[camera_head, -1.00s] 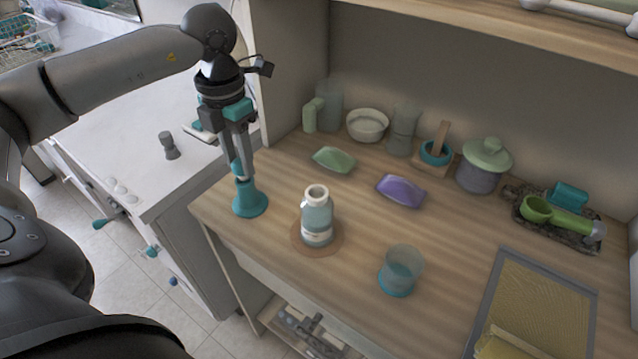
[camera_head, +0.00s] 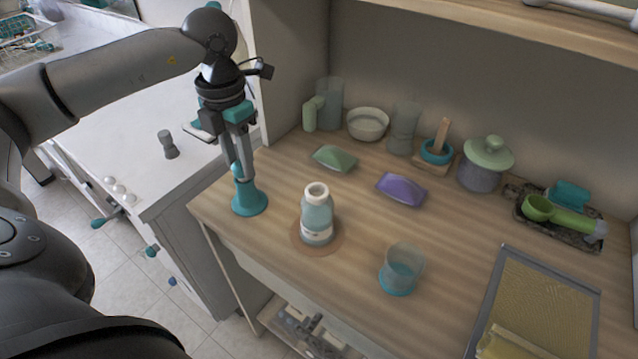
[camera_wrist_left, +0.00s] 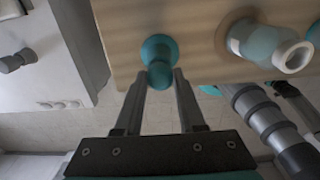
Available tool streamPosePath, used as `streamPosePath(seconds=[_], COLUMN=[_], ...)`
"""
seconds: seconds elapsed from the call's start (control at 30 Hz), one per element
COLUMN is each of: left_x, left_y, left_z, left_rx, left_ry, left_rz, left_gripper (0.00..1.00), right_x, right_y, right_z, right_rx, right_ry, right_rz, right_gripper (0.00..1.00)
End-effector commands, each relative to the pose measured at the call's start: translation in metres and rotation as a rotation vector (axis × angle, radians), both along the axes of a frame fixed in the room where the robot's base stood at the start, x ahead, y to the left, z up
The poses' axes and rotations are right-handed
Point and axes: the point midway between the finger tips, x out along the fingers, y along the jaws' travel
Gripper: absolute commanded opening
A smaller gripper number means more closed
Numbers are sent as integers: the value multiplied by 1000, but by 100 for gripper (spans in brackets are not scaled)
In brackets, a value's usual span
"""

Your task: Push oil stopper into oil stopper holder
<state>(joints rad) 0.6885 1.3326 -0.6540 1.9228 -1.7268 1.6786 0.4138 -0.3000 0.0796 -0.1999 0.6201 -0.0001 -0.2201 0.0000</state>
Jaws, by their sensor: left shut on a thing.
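The oil stopper holder (camera_head: 249,203) looks like a teal stand with a flared round base, upright at the left front corner of the wooden counter. It also shows in the left wrist view (camera_wrist_left: 157,46). My left gripper (camera_head: 239,172) points down over it, shut on a small teal piece, which I take to be the oil stopper (camera_wrist_left: 160,76), at the holder's top. The fingers hide part of the stopper, so I cannot tell how deep it sits. My right gripper is not in view.
A bottle (camera_head: 317,214) stands on a round coaster just right of the holder. The counter's left edge is close to the holder.

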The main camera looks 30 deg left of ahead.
Motion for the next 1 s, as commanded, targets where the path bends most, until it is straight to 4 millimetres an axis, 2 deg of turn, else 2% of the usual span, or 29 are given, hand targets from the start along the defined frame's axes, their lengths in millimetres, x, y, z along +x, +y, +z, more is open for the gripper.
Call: streamPosePath(seconds=[0.6, 0.8, 0.83, 1.0], left_x=[0, 0, 0, 0], left_y=[0, 0, 0, 0], left_z=[-13, -12, -12, -12], left_rx=[0, 0, 0, 0], left_ry=[0, 0, 0, 0], left_rz=[0, 0, 0, 0], left_gripper=[0, 0, 42, 61], right_x=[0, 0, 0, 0], right_y=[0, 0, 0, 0], right_z=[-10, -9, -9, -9], right_rx=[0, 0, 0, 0], right_ry=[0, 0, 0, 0], right_rz=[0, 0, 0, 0], right_gripper=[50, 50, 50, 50])
